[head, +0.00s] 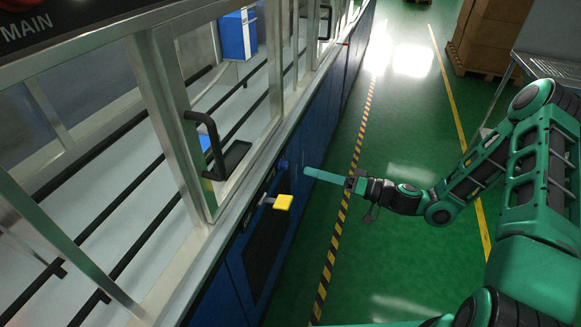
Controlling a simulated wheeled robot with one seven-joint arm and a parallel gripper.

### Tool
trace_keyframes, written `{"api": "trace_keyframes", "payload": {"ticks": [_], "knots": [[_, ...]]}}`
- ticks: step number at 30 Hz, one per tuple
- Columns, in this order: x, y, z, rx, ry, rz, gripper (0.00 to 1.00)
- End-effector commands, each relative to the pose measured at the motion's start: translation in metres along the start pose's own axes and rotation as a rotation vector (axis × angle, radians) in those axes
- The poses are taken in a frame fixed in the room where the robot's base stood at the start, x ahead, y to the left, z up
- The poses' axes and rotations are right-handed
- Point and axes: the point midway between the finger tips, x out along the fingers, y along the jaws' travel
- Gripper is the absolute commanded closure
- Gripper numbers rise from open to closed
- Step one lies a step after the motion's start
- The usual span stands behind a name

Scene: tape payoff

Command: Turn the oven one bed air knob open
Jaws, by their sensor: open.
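My gripper (312,173) reaches from the right toward the machine's blue front, its fingers seen edge-on as one green bar. It is open, with nothing visible in it. A small blue knob (283,165) is on the machine front just left of the fingertips, with a small gap showing. A yellow flat handle (284,202) on a pale stem sticks out from a dark panel, below and left of the fingertips. I cannot read any label, so I cannot tell which of the two is the oven one bed air knob.
The machine's metal-framed windows (165,120) line the left, with a black door handle (207,140) jutting out. A blue-white box (238,35) is inside. Green floor (405,120) with striped tape is clear on the right. Cartons (490,35) and a metal table (548,68) stand at the back right.

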Motion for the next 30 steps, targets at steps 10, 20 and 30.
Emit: {"api": "trace_keyframes", "payload": {"ticks": [10, 20, 30], "knots": [[0.06, -0.001, 0.001, -0.002, -0.003, -0.002, 0.57], [0.081, -0.001, 0.001, 0.0, -0.002, 0.0, 0.57], [0.081, 0.0, 0.001, 0.0, -0.002, 0.0, 0.84]]}}
